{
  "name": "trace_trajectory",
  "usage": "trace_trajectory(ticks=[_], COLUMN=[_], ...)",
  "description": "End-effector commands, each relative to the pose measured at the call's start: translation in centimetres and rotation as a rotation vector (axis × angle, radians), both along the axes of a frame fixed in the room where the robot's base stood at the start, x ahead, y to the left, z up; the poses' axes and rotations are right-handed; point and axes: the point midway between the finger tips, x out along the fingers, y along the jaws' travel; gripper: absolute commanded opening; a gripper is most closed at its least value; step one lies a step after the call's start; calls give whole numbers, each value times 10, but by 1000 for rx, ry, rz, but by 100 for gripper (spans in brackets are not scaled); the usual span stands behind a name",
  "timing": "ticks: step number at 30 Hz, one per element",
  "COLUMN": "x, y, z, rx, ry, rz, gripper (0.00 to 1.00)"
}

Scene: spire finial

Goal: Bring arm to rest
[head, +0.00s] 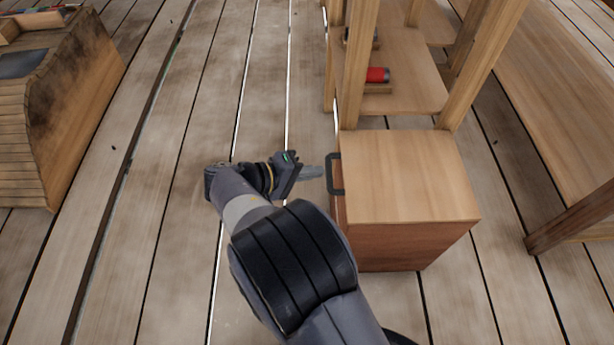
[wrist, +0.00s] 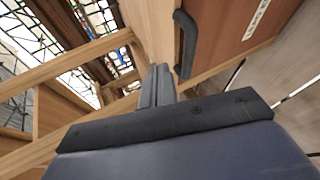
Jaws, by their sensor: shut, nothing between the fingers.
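My gripper (head: 312,171) is at the end of my bent arm, just left of a wooden cabinet (head: 408,172) with a dark handle (head: 335,174). Its fingers are shut with nothing between them, and they point toward the handle. In the wrist view, the closed fingers (wrist: 157,87) show in the middle, with the dark handle (wrist: 183,45) beside them on the right. The fingers look apart from the handle there.
A wooden shelf unit (head: 405,75) holding a red cylinder (head: 377,75) stands behind the cabinet. A wooden bench (head: 560,110) is at the right. The plank floor (head: 150,250) left of my arm is clear.

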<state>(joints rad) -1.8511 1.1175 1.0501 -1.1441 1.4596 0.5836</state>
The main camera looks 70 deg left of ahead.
Motion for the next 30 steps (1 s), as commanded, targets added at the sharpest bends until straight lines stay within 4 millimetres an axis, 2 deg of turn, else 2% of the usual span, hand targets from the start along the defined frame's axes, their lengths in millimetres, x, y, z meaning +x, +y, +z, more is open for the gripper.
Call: trace_trajectory(ticks=[1,6,12,18,30], x=[-16,-50,-77,-87,-83], y=[-1,-5,-8,-9,-9], z=[6,18,26,29,26], rx=[-2,-1,0,1,1], ry=[0,-2,-2,-3,-3], rz=[10,8,6,5,3], gripper=[0,0,0,0,0])
